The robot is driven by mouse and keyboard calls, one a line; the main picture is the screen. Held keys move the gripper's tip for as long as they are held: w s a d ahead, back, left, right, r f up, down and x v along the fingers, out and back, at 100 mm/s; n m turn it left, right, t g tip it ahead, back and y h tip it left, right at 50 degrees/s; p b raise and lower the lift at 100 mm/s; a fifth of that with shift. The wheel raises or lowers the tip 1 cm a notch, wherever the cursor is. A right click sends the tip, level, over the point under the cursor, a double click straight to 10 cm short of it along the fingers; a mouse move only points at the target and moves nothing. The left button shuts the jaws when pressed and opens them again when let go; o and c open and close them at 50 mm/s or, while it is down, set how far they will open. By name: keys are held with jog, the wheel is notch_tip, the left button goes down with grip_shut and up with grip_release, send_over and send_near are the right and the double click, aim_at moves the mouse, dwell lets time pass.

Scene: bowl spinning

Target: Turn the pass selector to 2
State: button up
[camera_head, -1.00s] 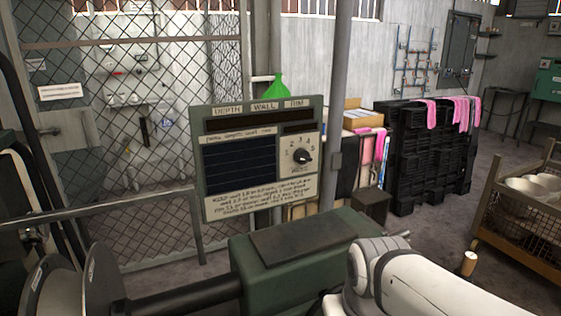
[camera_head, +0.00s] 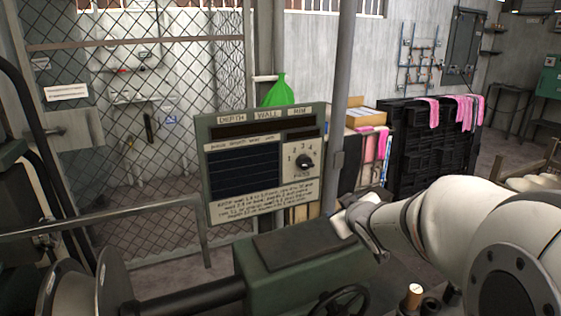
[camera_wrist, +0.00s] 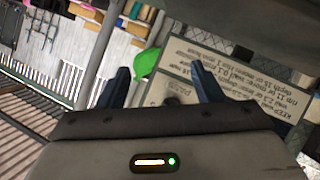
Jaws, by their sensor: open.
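The pass selector is a round black knob (camera_head: 305,162) on a pale plate with numbers around it, at the right of the green panel (camera_head: 262,112). Its exact setting is too small to read. My gripper (camera_wrist: 160,76) shows two dark blue fingers standing apart in the wrist view, with nothing clearly held between them. The panel's printed card (camera_wrist: 225,85) shows tilted behind the right finger. In the head view, the end of my white arm is below and right of the knob, apart from it; the fingertips cannot be made out there.
A green machine housing (camera_head: 300,250) lies below the panel, with a handwheel (camera_head: 340,302) in front. A grey post (camera_head: 342,120) stands just right of the panel. A green bag-like thing (camera_head: 279,92) is behind it. Black crates (camera_head: 425,160) stand at the back right.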

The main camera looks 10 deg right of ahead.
aim_at(309, 166)
jog(key=w+a+r+n+t+y+p, duration=0.1)
jog(key=w+a+n+y, duration=0.1)
jog(key=w, duration=0.2)
jog(key=w+a+r+n+t+y+p, duration=0.1)
jog(key=w+a+r+n+y, duration=0.1)
jog(key=w+y, duration=0.1)
jog(key=w+a+r+n+t+y+p, duration=0.1)
jog(key=w+a+r+n+y, duration=0.1)
jog(key=w, duration=0.3)
jog(key=shift+w+a+r+n+y, duration=0.2)
jog(key=shift+w+r+n+y, duration=0.1)
jog(key=shift+w+n, duration=0.1)
jog(key=shift+s, duration=0.1)
